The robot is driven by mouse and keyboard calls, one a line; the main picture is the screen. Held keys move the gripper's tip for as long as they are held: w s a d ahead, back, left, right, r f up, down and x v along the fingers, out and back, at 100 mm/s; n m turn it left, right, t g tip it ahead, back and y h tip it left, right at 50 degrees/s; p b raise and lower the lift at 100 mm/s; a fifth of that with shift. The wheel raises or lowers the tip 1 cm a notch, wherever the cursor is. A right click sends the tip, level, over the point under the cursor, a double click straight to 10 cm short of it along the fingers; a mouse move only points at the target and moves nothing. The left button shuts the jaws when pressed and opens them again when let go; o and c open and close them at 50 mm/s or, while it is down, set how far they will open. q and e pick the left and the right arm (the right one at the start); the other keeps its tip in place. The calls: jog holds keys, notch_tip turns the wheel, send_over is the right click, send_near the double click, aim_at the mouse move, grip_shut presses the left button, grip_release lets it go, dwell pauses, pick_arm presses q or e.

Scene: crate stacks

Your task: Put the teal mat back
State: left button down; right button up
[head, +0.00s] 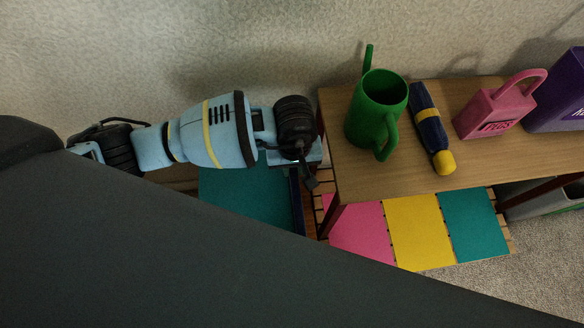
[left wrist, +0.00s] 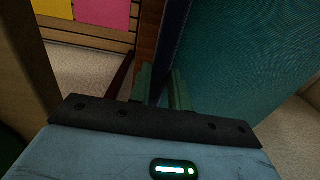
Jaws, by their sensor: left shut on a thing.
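The teal mat (head: 245,195) hangs below my left forearm in the head view, with a dark blue edge on its right side. It fills the right of the left wrist view (left wrist: 250,60). My left gripper (head: 308,178) is beside the table's left end. In the left wrist view its fingers (left wrist: 161,88) are shut on the mat's dark blue edge. The contact is partly hidden in the head view. My right gripper is in neither view.
A wooden table (head: 390,185) holds a green watering can (head: 378,105), a blue and yellow torch (head: 430,125), a pink padlock (head: 495,110) and a purple box (head: 560,95). Pink (head: 357,235), yellow (head: 420,230) and teal (head: 473,223) panels lie on slats below.

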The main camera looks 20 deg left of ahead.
pick_arm(q)
jog(key=shift+f+b, duration=0.45)
jog(key=shift+f, duration=1.7)
jog(key=c, duration=1.3)
grip_release()
